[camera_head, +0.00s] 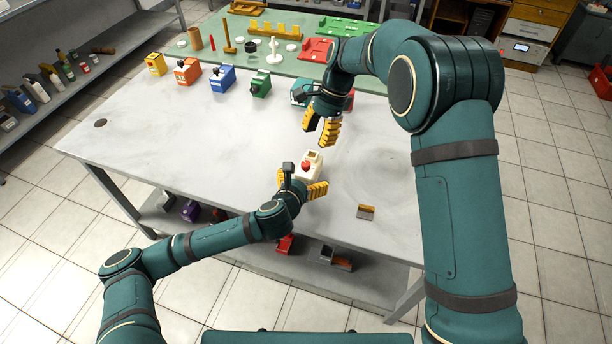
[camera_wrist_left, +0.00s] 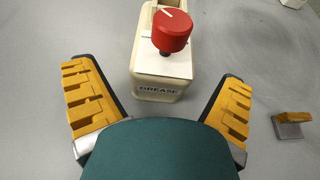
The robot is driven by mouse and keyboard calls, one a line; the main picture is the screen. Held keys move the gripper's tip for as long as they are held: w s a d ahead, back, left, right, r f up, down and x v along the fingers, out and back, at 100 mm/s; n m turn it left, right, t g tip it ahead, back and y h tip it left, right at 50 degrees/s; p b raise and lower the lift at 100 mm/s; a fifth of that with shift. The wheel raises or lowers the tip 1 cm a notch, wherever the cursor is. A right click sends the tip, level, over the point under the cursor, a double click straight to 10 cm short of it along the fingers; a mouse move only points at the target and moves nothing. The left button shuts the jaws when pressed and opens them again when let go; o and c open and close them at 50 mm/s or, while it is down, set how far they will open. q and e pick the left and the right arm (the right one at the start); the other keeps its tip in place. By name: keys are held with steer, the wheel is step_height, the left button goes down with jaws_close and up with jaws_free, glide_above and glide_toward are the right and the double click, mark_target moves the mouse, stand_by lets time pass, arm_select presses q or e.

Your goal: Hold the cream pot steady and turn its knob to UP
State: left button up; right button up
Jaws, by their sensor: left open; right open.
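The cream pot (camera_head: 314,158) stands upright on the grey table near its front edge, with a red knob (camera_head: 306,165) on it. In the left wrist view the pot (camera_wrist_left: 155,66) carries a label reading GREASE, and its knob (camera_wrist_left: 171,31) has a pale pointer line; the UP mark cannot be read. My left gripper (camera_head: 302,184) is open at the pot's near side, and its yellow fingers spread to either side with gaps to the pot. My right gripper (camera_head: 320,129) is open and empty above the table, beyond the pot and apart from it.
A small yellow-topped metal block (camera_head: 366,212) lies right of the pot. Yellow, orange (camera_head: 187,72), blue (camera_head: 222,79) and green (camera_head: 261,84) pots stand in a row farther back. A green mat (camera_head: 220,35) holds tools behind them. The table's left part is clear.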

mark_target(306, 164)
arm_select(q)
steer(key=shift+x, duration=1.15)
steer(key=c, duration=1.4)
steer(key=shift+o, duration=0.2)
arm_select(e)
steer(key=shift+o, duration=1)
arm_select(q)
steer(key=shift+f, duration=0.1)
arm_select(e)
steer(key=s+a+r+n+t+h, duration=0.2)
steer(key=a+r+n+h, duration=0.1)
steer(key=n, duration=0.5)
step_height(306, 164, down, 12)
steer(key=shift+s+r, duration=0.1)
steer(key=shift+s, duration=0.05)
steer(key=shift+c, duration=0.5)
